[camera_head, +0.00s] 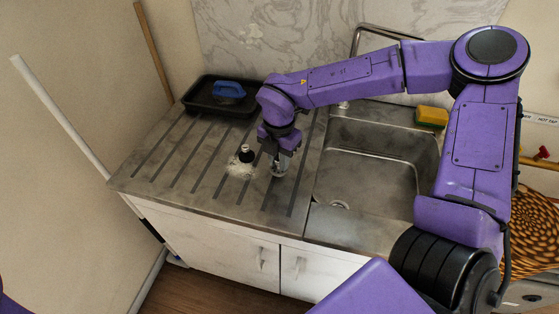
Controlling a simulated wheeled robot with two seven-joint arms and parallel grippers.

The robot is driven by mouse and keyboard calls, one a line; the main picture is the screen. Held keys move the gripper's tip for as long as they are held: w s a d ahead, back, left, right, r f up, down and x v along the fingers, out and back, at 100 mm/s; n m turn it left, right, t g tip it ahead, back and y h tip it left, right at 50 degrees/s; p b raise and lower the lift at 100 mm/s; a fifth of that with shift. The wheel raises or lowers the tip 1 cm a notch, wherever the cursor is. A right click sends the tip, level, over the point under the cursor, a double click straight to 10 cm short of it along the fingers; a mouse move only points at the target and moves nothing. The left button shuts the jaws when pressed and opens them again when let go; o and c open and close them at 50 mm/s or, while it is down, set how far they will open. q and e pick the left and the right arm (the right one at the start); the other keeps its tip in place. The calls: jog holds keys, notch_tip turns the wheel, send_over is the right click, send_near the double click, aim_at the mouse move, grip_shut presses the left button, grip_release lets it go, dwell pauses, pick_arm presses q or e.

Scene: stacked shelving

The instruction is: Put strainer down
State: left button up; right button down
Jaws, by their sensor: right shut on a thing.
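My right gripper (279,166) points down over the ribbed metal drainboard (170,165), left of the sink. It is shut on a small metallic thing at its fingertips, which I take to be the strainer. The fingers hide most of it, and I cannot tell whether it touches the drainboard. Just left of the gripper stands a small black-knobbed thing with a pale bristly base (240,168), apart from the fingers. My left gripper is out of view.
The empty sink basin (370,165) lies right of the drainboard, with a yellow sponge (432,116) on its back right rim. A black tray (205,106) holding a blue-handled brush (229,89) sits at the back left. The left and front drainboard is clear.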

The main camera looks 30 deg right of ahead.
jog(key=shift+f, duration=0.75)
jog(key=shift+w+f, duration=0.15)
jog(key=shift+f, duration=0.1)
jog(key=shift+f, duration=0.1)
jog(key=shift+f, duration=0.1)
jog(key=c, duration=1)
grip_release()
jog(key=shift+o, duration=0.2)
notch_tip(320, 180, up, 13)
jog(key=shift+f+b, duration=0.2)
jog(key=shift+b, duration=0.4)
